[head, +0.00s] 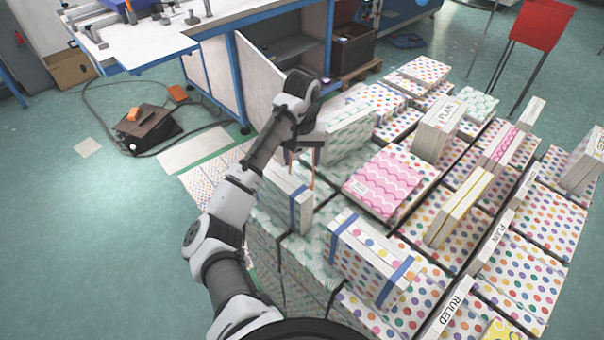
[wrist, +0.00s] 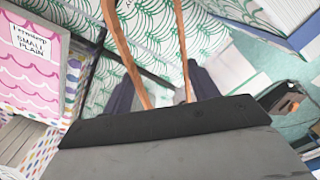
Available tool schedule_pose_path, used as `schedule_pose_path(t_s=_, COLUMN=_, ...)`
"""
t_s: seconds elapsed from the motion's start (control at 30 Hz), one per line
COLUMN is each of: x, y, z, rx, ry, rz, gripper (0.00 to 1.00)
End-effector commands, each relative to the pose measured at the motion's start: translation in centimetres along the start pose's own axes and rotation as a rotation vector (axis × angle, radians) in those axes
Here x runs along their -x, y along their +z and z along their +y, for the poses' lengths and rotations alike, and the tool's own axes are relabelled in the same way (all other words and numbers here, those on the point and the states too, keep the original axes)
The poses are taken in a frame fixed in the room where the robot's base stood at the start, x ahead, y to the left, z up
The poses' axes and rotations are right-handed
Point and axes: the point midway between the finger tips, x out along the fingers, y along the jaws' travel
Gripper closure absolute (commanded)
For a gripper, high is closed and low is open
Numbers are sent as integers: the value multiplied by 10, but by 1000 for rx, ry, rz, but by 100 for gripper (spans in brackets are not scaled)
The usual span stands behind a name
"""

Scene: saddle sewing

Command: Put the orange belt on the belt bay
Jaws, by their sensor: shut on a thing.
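My gripper (head: 306,142) hangs over the left side of the stacked notebooks in the head view. It is shut on the orange belt (head: 313,172), which hangs down as a thin loop beside a green-patterned notebook block. In the wrist view the orange belt (wrist: 125,55) shows as two strips running up from between the dark fingers of my gripper (wrist: 160,90). The belt's far end is cut off by that frame. I cannot pick out the belt bay for certain in either view.
A pink notebook (head: 383,184) and blue-banded notebook blocks (head: 365,258) lie close by on the stacks. A white workbench (head: 215,25) with an open cabinet door (head: 262,82) stands behind. A black box (head: 148,130) and cables lie on the floor; the left floor is mostly clear.

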Motion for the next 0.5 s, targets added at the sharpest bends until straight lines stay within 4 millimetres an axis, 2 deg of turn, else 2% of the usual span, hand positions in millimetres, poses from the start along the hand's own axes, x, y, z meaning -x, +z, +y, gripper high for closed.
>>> schedule_pose_path(t_s=0.07, x=-15, y=1, z=1, rx=0, ry=2, rz=-3, gripper=64)
schedule_pose_path(t_s=0.33, x=-34, y=0, z=0, rx=0, ry=0, rz=-2, gripper=64)
schedule_pose_path(t_s=0.5, x=-58, y=0, z=-1, rx=2, ry=-2, rz=-3, gripper=64)
